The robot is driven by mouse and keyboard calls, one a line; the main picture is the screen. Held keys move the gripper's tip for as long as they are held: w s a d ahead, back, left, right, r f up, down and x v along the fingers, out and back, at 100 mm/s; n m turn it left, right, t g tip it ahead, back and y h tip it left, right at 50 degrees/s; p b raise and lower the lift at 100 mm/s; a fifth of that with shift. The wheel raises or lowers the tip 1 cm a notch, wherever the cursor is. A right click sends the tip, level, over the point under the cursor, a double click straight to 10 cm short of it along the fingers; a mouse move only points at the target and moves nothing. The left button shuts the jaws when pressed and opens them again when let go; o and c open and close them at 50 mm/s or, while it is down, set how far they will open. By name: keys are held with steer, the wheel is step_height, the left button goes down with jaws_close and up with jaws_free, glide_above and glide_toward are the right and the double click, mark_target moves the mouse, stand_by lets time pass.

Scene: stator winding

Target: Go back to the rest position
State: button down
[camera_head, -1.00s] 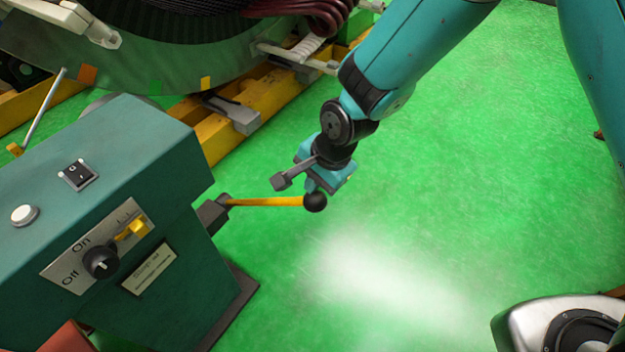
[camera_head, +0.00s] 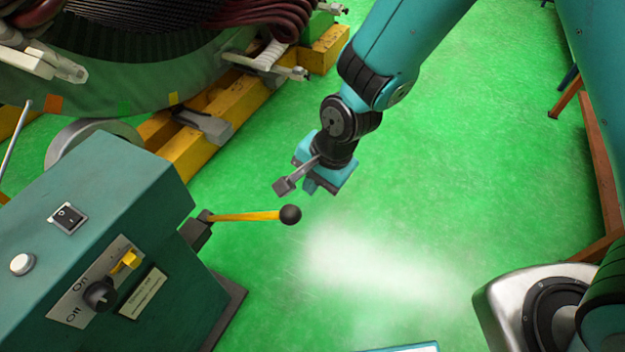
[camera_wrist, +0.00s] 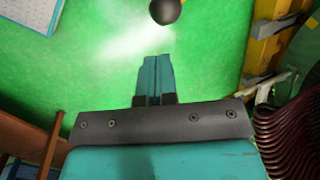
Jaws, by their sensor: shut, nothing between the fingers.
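My gripper (camera_head: 312,188) hangs at the end of my teal arm above the green floor, right of the control box. In the wrist view its teal fingers (camera_wrist: 155,75) are together with nothing between them. The yellow lever (camera_head: 245,216) sticks out from the box's side and ends in a black ball knob (camera_head: 290,214). The knob also shows at the top of the wrist view (camera_wrist: 165,10). The gripper appears apart from the knob, a little above and right of it in the head view.
The green control box (camera_head: 120,215) with its On/Off switch (camera_head: 99,295) stands at left. The large stator (camera_head: 150,60) and yellow beams (camera_head: 175,145) are at upper left. A wooden frame (camera_head: 597,160) stands at right. Open green floor (camera_head: 470,170) lies between.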

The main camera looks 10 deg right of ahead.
steer(key=s+d+r+n+p, duration=0.1)
steer(key=s+d+r+n, duration=0.15)
steer(key=r, duration=0.45)
steer(key=s+d+r+n, duration=0.1)
steer(key=d+r+n, duration=0.15)
steer(key=r, duration=0.35)
steer(key=s+d+r+n+g+y+p, duration=0.1)
steer(key=s+d+r+n, duration=0.5)
steer(key=s+r+n, duration=0.3)
step_height(320, 180, up, 2)
steer(key=shift+s+r+n, duration=0.25)
steer(key=shift+s+n, duration=0.15)
steer(key=shift+s, duration=0.65)
